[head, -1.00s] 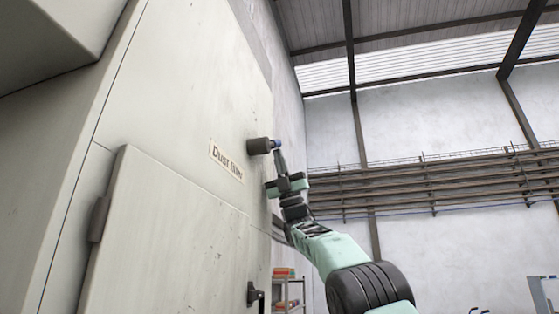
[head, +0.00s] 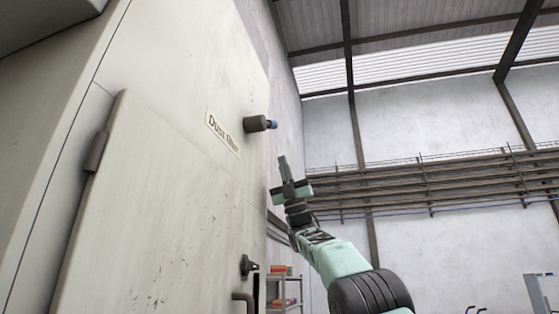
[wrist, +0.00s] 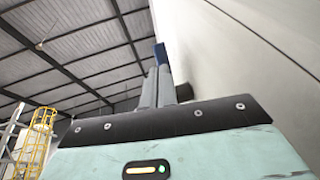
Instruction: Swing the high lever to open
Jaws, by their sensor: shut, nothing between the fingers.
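The high lever (head: 257,124) is a dark round hub with a blue end, high on the pale cabinet wall beside the "Dust filter" label (head: 223,133). Its blue end (head: 272,125) points right in the head view. My gripper (head: 283,158) is shut and empty, pointing up below and slightly right of the blue end, with a visible gap between them. In the wrist view the grey fingers (wrist: 157,72) are together. The blue end (wrist: 160,52) shows just past their tips, and the dark hub (wrist: 184,92) is partly hidden behind them.
The cabinet (head: 190,200) fills the left, with a raised door panel and a dark latch (head: 248,265) low down. A small shelf (head: 285,290) stands behind. Wall-mounted pipes (head: 430,182) run along the far wall. Space right of the lever looks open.

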